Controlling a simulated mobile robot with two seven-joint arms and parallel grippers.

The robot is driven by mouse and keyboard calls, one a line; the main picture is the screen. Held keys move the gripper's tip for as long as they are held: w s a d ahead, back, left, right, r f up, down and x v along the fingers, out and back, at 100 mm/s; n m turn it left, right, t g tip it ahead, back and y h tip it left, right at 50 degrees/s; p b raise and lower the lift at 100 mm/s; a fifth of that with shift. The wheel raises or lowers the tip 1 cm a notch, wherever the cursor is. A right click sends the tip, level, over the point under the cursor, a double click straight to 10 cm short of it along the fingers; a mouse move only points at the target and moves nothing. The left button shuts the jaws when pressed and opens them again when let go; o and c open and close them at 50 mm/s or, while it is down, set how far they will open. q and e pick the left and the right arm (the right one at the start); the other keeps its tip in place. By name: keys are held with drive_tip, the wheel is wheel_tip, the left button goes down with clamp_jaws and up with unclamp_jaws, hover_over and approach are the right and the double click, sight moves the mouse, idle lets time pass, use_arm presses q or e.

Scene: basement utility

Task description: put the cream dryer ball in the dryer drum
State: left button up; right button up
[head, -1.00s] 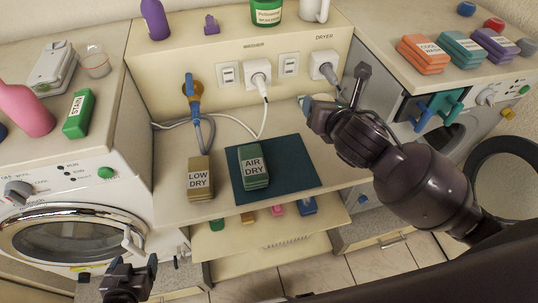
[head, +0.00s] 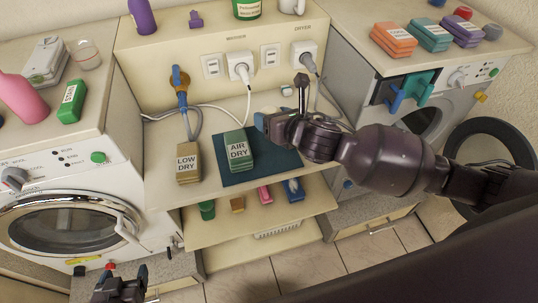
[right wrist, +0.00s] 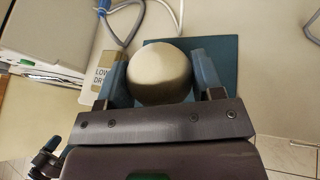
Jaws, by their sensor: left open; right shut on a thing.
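The cream dryer ball (right wrist: 160,72) sits between the two blue fingers of my right gripper in the right wrist view. My right gripper (head: 264,121) is shut on it, above the dark teal mat (head: 288,161) on the middle shelf. In the head view the ball is hidden behind the gripper. The dryer drum opening (head: 424,117) is in the white machine at the right, partly covered by my right arm. Its round door (head: 492,138) stands open farther right. My left gripper (head: 121,277) is open and empty at the lower left, in front of the washer.
Low Dry (head: 188,163) and Air Dry (head: 238,151) blocks stand on the shelf, beside cords and a hose. Teal and blue holders (head: 410,90) jut out near the drum opening. Blocks and small balls lie on the dryer top. The washer door (head: 68,228) is shut.

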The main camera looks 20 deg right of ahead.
sight(272, 164)
wheel_tip(272, 164, down, 15)
drive_tip(key=shift+s+r+b, duration=0.1)
drive_tip(key=shift+r+b, duration=0.1)
drive_tip(key=shift+b, duration=0.65)
drive_tip(key=shift+f, duration=0.15)
drive_tip(key=o, duration=0.6)
drive_tip(key=shift+o, duration=0.2)
drive_tip(key=v, duration=1.2)
drive_tip(key=s+d+f+m+h, duration=0.1)
drive_tip(key=s+f+m, duration=0.1)
drive_tip(key=m, duration=0.8)
drive_tip(key=s+d+f+m+h, duration=0.1)
drive_tip(key=s+d+f+m, duration=0.1)
drive_tip(key=m, duration=0.9)
drive_tip(key=shift+d+f, duration=0.2)
drive_tip(key=shift+f, duration=0.4)
drive_tip(key=s+d+f+m+h, duration=0.1)
drive_tip(key=s+d+m, duration=0.1)
drive_tip(key=m, duration=0.3)
drive_tip(key=s+d+f+m+h, duration=0.1)
drive_tip(key=s+d+f+m, duration=0.1)
drive_tip(key=m, duration=0.3)
drive_tip(key=s+d+f+m+g, duration=0.1)
drive_tip(key=s+d+f+m, duration=0.1)
drive_tip(key=m, duration=0.3)
drive_tip(key=shift+s+d+m+h, duration=0.2)
drive_tip(key=shift+s+m+h, duration=0.1)
drive_tip(key=shift+s+h, duration=0.15)
drive_tip(key=shift+c, duration=0.3)
